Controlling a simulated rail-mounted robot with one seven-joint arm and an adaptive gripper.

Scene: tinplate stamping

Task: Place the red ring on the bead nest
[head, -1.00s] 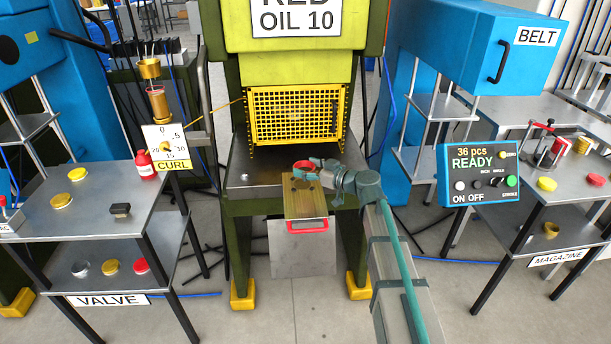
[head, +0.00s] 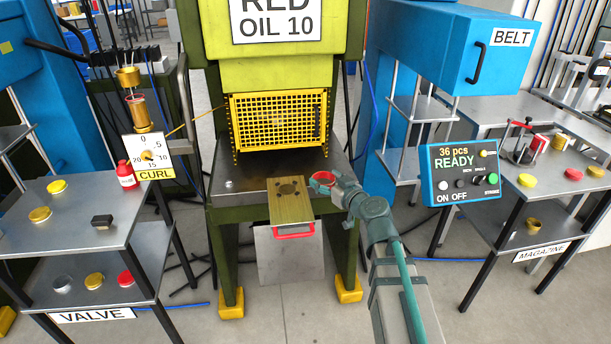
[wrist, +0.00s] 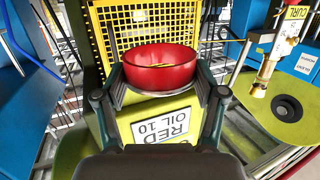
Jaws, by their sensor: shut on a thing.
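My gripper (head: 326,187) is shut on the red ring (head: 322,177), just right of the brass-coloured plate (head: 284,212) at the front of the green press. In the wrist view the red ring (wrist: 160,68) is an open, short cylinder, held between the two fingers. It is clear of the plate in the head view. The plate has a dark round hole (head: 287,188) and a red handle at its front. No label marks the bead nest, so I cannot tell which thing it is.
A yellow mesh guard (head: 280,122) stands behind the plate. A control box reading READY (head: 460,172) is to the right. The VALVE table (head: 70,215) at left and the MAGAZINE table (head: 560,185) at right hold coloured discs.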

